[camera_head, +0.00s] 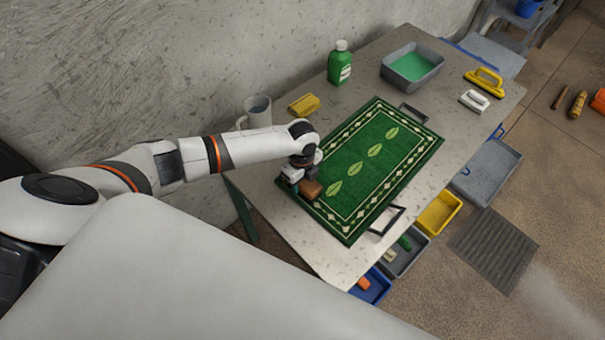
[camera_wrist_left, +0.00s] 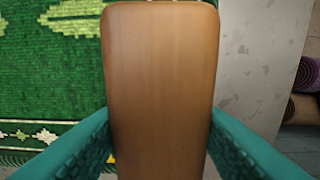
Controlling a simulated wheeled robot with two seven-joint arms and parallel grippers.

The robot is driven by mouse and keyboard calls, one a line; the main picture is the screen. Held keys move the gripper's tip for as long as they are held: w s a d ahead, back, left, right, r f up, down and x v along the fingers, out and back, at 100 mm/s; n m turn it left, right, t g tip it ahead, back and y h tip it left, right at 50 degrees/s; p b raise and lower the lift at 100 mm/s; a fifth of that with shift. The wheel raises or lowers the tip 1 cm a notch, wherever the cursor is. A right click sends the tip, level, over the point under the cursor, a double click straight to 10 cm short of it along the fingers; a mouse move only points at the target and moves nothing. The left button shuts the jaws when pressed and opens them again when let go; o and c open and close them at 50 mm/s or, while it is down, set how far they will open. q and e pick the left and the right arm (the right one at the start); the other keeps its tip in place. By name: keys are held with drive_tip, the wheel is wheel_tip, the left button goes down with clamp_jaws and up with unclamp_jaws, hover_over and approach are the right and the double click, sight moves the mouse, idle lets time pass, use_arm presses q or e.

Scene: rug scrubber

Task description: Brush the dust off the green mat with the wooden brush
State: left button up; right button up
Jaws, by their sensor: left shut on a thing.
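The green mat (camera_head: 388,170) lies on the grey table, with a pale patterned border and a row of light green leaf shapes. It also shows in the left wrist view (camera_wrist_left: 45,75). My left gripper (camera_head: 299,181) is over the mat's near left end. Its teal fingers are shut on the wooden brush (camera_wrist_left: 160,80), a smooth brown block with rounded corners; the brush also shows in the head view (camera_head: 311,189). The bristles are hidden, and I cannot tell whether they touch the mat. No dust can be made out on the mat. My right gripper is not in view.
On the table are a white mug (camera_head: 257,110), a yellow sponge (camera_head: 304,104), a green bottle (camera_head: 340,64), a grey tub of green liquid (camera_head: 411,67), and white (camera_head: 474,100) and yellow (camera_head: 486,81) brushes. Black handles (camera_head: 387,221) stand at the mat's ends. Bins (camera_head: 438,213) sit below the table.

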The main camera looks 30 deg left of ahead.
sight(340, 154)
use_arm(q)
drive_tip(key=w+b, duration=0.1)
drive_tip(key=w+d, duration=0.1)
drive_tip(key=w, duration=0.1)
drive_tip(key=shift+f+b, duration=0.2)
drive_tip(key=shift+b, duration=0.2)
drive_tip(key=shift+w+d+r, duration=0.1)
drive_tip(key=shift+w, duration=0.35)
drive_tip(key=w+b, duration=0.1)
drive_tip(key=w+d+b, duration=0.1)
drive_tip(key=w+b, duration=0.1)
drive_tip(key=shift+w, duration=0.2)
drive_tip(key=shift+w+d+r, duration=0.1)
drive_tip(key=shift+w, duration=0.25)
drive_tip(key=w+b, duration=0.1)
drive_tip(key=b, duration=0.1)
drive_tip(key=w+b, duration=0.1)
drive_tip(key=shift+w+d+f, duration=0.3)
drive_tip(key=shift+d, duration=0.05)
drive_tip(key=shift+w+d+r+b, duration=0.15)
drive_tip(key=shift+w+d+b, duration=0.1)
drive_tip(key=shift+w+b, duration=0.45)
drive_tip(key=w+b, duration=0.1)
drive_tip(key=b, duration=0.1)
drive_tip(key=w+d+b, duration=0.1)
drive_tip(key=w+b, duration=0.1)
drive_tip(key=b, duration=0.1)
drive_tip(key=shift+w, duration=0.25)
drive_tip(key=shift+w+r, duration=0.1)
drive_tip(key=shift+w, duration=0.1)
